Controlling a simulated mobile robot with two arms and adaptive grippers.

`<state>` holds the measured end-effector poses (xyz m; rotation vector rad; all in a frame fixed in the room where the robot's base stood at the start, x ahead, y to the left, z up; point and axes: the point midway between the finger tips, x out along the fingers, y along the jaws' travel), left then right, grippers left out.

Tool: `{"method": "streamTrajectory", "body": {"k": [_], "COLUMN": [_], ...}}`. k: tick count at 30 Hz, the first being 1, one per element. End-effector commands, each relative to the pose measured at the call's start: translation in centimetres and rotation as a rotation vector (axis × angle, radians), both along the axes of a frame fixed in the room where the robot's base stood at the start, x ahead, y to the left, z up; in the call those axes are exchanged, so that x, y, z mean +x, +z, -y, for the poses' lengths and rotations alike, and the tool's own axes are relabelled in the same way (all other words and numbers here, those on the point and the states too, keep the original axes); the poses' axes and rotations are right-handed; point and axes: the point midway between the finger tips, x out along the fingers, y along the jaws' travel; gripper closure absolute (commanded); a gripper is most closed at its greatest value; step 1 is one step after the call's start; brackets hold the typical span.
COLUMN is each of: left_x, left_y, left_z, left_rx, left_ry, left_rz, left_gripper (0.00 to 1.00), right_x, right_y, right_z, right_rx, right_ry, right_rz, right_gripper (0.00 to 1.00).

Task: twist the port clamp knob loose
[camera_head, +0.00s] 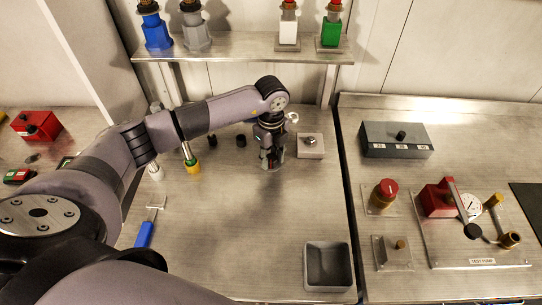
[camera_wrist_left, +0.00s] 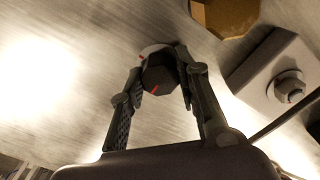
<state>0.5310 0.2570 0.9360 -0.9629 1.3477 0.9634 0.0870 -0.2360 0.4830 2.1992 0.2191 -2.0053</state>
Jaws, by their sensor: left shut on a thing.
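A dark faceted knob (camera_wrist_left: 161,78) with a red mark sits on a paler round base in the left wrist view; a second red mark shows on the base. I take it to be the port clamp knob. My left gripper (camera_wrist_left: 160,66) has one finger on each side of the knob and is shut on it. In the head view my left gripper (camera_head: 271,158) points down at the middle bench, and it hides the knob there. My right gripper is in neither view.
A pale block with a metal knob (camera_head: 310,142) stands close right of my left gripper. A grey open bin (camera_head: 328,284) is at the front right. A blue-handled tool (camera_head: 145,234) lies front left. A shelf (camera_head: 240,47) spans the back. The bench's front middle is clear.

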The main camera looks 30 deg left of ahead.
Motion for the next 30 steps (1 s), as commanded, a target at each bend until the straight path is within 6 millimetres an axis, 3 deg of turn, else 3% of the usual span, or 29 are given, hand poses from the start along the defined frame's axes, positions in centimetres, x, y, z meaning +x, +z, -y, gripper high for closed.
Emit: {"method": "streamTrajectory", "body": {"k": [13, 14, 22, 30], "left_x": [0.12, 0.12, 0.05, 0.03], "left_y": [0.13, 0.13, 0.06, 0.04], "left_z": [-0.04, -0.04, -0.02, -0.02], "left_rx": [0.0, 0.0, -0.001, 0.0], "left_ry": [0.013, 0.013, 0.011, 0.01], "left_rz": [0.003, 0.003, 0.002, 0.001], "left_gripper": [0.98, 0.68, 0.5, 0.5], "right_x": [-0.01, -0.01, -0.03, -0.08], "right_y": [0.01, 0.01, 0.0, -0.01], "right_z": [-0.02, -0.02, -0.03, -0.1], "right_rx": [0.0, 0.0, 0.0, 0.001], "right_ry": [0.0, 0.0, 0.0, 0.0], "right_rz": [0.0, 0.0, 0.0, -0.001], "right_gripper": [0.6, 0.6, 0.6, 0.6]}}
